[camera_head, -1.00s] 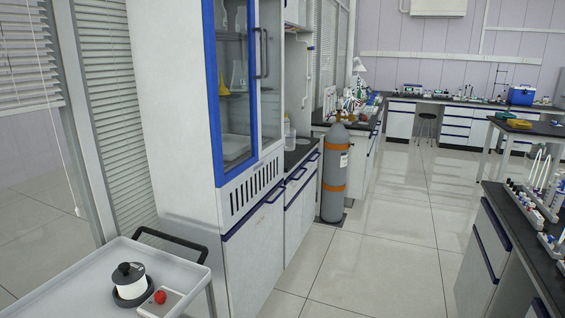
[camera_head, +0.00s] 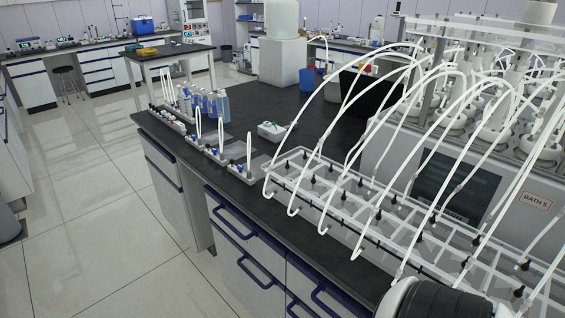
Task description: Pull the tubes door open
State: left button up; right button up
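No door that I can clearly identify as the tubes door is in view. White curved tubes (camera_head: 345,85) arch from the reactor apparatus (camera_head: 500,125) down to a clear rack (camera_head: 345,200) on the dark bench at the right. Below the bench top are white cabinet fronts (camera_head: 235,262) with blue handles, and they look shut. Neither of my grippers can be made out. A white and black rounded part shows at the bottom right edge, and I cannot tell what it is.
The black bench top (camera_head: 250,105) runs from the right foreground to the back. Bottles (camera_head: 205,103) and small tube trays (camera_head: 232,165) stand along its left edge. The tiled floor (camera_head: 100,215) at the left is clear. A stool (camera_head: 67,82) stands by the far counter.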

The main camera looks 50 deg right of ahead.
aim_at(260, 292)
jog(key=i+l+z, duration=0.1)
jog(key=z, duration=1.1)
jog(key=i+l, duration=0.05)
